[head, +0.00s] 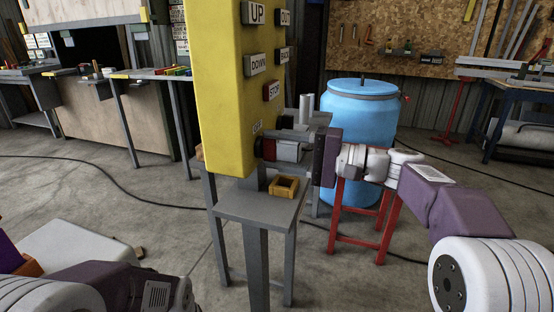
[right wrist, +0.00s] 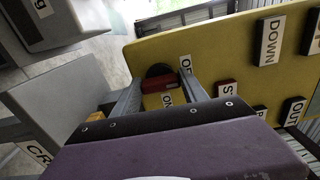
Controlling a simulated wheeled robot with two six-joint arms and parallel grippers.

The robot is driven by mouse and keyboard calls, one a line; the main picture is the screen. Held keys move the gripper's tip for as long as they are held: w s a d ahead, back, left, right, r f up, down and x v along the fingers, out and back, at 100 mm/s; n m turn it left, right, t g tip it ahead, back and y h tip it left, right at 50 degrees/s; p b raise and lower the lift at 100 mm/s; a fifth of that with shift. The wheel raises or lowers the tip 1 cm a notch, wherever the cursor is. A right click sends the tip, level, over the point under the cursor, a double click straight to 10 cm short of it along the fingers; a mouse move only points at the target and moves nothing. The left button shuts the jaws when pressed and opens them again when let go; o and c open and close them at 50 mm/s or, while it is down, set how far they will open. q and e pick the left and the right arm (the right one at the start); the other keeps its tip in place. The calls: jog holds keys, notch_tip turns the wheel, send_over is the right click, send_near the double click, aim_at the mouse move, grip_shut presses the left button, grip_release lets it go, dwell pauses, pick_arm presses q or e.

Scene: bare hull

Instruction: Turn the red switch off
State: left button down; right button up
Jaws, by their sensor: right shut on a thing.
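The red switch (head: 268,149) sits low on the yellow panel (head: 222,95). My right gripper (head: 277,151) reaches in from the right and is shut on the red switch. In the right wrist view the fingers of my right gripper (right wrist: 162,84) lie on either side of the bar. My left arm shows at the lower left, but its gripper is out of view.
The panel also carries UP, DOWN and STOP labels (head: 272,91). A grey stand (head: 245,206) below holds a small yellow box (head: 284,187). Cables cross the floor.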

dwell(0.3)
jog(key=o, duration=1.4)
jog(key=p+v, duration=0.1)
jog(key=v, duration=0.8)
